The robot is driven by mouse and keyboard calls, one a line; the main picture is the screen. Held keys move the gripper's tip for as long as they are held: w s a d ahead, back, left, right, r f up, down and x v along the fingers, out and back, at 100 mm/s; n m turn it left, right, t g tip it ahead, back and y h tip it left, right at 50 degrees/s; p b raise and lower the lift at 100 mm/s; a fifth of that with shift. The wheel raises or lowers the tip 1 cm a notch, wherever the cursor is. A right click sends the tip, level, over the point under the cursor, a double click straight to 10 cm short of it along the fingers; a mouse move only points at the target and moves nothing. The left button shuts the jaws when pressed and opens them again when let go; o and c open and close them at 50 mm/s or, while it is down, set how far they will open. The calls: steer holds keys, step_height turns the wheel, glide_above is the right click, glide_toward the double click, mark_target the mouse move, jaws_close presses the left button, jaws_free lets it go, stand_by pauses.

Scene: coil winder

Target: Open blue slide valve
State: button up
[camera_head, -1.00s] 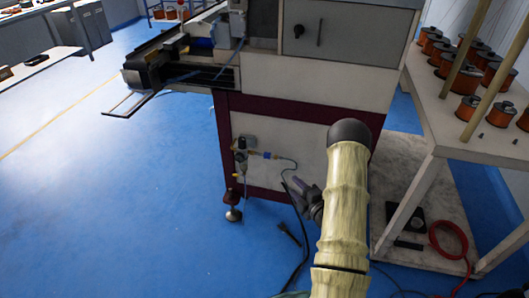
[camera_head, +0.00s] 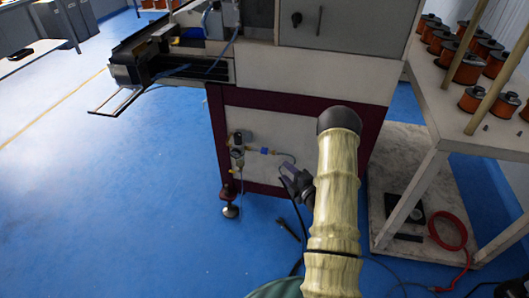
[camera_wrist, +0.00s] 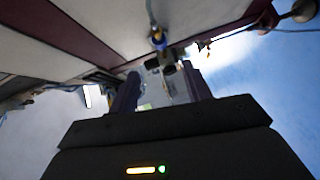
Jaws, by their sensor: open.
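The blue slide valve (camera_head: 265,151) is a small blue piece on the air line on the machine's lower side panel. In the wrist view a blue part with brass-coloured fittings (camera_wrist: 158,41) shows beyond the fingertips, near top centre. My gripper (camera_head: 287,175) is dark and just below and right of the valve in the head view, apart from it. In the wrist view my gripper (camera_wrist: 160,84) has its two fingers spread, with no object held between them. My pale arm hides part of the panel to the right.
A regulator with a gauge (camera_head: 238,147) sits left of the valve. A thin dark hose (camera_head: 287,157) curves from the valve past my gripper. A machine foot (camera_head: 230,204) stands below left. A table with copper spools (camera_head: 443,120) is at right. Blue floor at left is clear.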

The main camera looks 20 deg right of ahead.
mark_target(267, 153)
steer(key=b+x, duration=0.2)
steer(key=x, duration=1.4)
steer(key=shift+a+b, duration=0.15)
steer(key=shift+b, duration=0.15)
steer(key=shift+r, duration=0.1)
jaws_close()
